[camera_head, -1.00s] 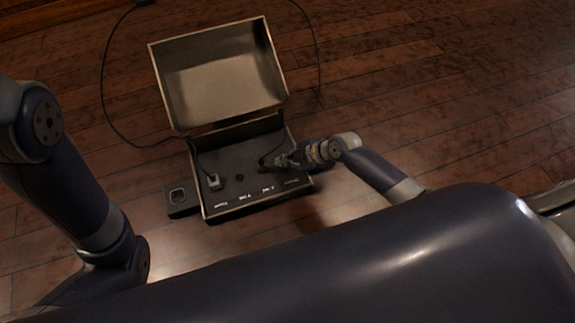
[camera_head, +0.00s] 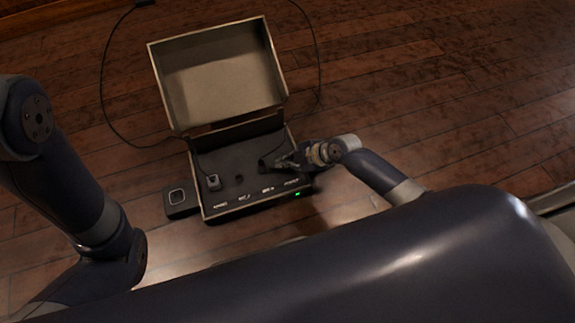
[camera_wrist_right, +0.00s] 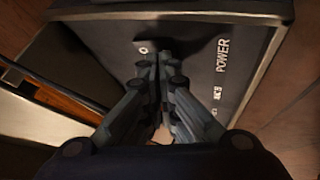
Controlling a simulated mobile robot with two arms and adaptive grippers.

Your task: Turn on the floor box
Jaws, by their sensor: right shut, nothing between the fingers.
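The floor box (camera_head: 236,203) stands open on the wooden floor, its lid (camera_head: 220,76) raised at the back. A small green light (camera_head: 297,194) glows on its front edge near the right corner. My right gripper (camera_head: 279,162) reaches into the box from the right, over the right part of the panel. In the right wrist view its fingers (camera_wrist_right: 157,66) are closed together, with nothing seen between them. They point at the panel (camera_wrist_right: 190,75) beside the "POWER" label (camera_wrist_right: 222,55); what lies under the tips is hidden. My left arm shows at the left, but its gripper is out of view.
A plug (camera_head: 213,183) with a cable sits in the left part of the panel. A small square box (camera_head: 180,199) stands at the floor box's left side. A black cable (camera_head: 104,75) loops over the floor behind. The floor to the right is clear.

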